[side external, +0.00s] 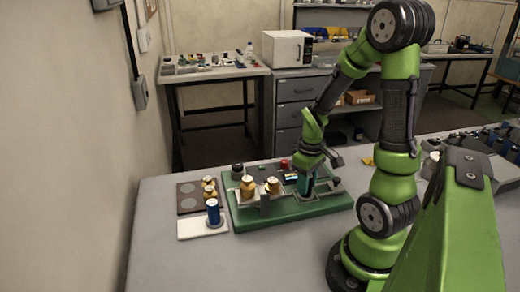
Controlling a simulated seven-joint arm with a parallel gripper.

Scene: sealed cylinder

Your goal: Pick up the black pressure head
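My gripper (308,178) points down over the right half of the green base plate (256,222). A dark teal upright shape shows at its fingertips, and I cannot tell whether it is a finger or a held part. A small black round part (237,171) stands at the back left of the plate, apart from my gripper; it may be the black pressure head. Another small dark part (337,183) lies near the plate's right end. My gripper's opening is too small and dark to read.
Two brass cylinders (247,187) stand in the grey fixture on the plate. A blue cylinder (213,212) stands on a white pad (190,228). More brass parts stand on a brown tray (187,207). A red knob (284,164) is behind. The table's front left is clear.

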